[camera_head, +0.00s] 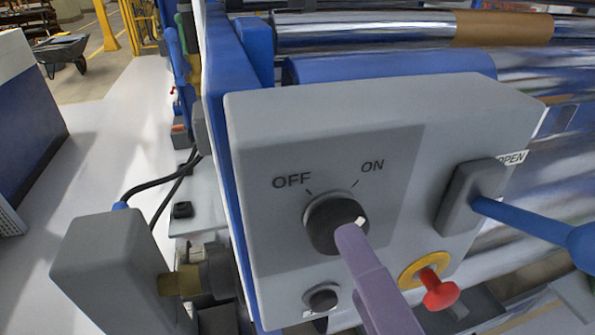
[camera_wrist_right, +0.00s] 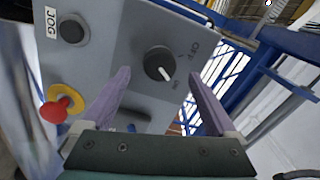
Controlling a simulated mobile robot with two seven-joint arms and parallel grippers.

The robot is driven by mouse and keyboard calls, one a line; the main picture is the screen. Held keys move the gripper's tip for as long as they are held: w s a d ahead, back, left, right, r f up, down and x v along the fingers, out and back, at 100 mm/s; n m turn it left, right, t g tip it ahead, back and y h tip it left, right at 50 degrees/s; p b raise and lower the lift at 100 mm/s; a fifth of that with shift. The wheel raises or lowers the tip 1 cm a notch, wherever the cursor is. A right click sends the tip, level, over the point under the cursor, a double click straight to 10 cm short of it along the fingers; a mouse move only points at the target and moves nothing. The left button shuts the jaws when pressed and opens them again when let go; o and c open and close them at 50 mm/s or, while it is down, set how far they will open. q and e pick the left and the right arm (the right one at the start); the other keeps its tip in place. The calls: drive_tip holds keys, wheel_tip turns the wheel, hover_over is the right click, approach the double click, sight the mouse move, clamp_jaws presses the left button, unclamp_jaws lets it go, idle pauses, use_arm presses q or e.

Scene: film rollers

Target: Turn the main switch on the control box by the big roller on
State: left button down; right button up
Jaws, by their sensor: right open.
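The grey control box (camera_head: 262,240) fills the middle of the head view, at the end of the rollers. Its main switch is a black round knob (camera_head: 325,225) under the printed words OFF and ON. The knob's white mark sits on its right side, towards ON. In the right wrist view the knob (camera_wrist_right: 155,60) shows with its white mark towards the ON label. My right gripper (camera_head: 352,240) is in front of the box, its purple fingers partly covering the knob's lower right. In the wrist view its jaws (camera_wrist_right: 157,78) are open, one finger each side of the knob, holding nothing. My left gripper is out of view.
A red button on a yellow ring (camera_head: 425,272), a small black button (camera_head: 322,299) and a blue-handled lever (camera_head: 525,221) crowd the box's lower and right parts. A grey box (camera_head: 115,270) with cables stands at lower left. White floor is free at left.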

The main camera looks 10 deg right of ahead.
drive_tip(key=shift+s+d+b, duration=0.1)
drive_tip(key=shift+s+b, duration=0.45)
drive_tip(key=shift+s, duration=2.1)
drive_tip(key=shift+r, duration=0.1)
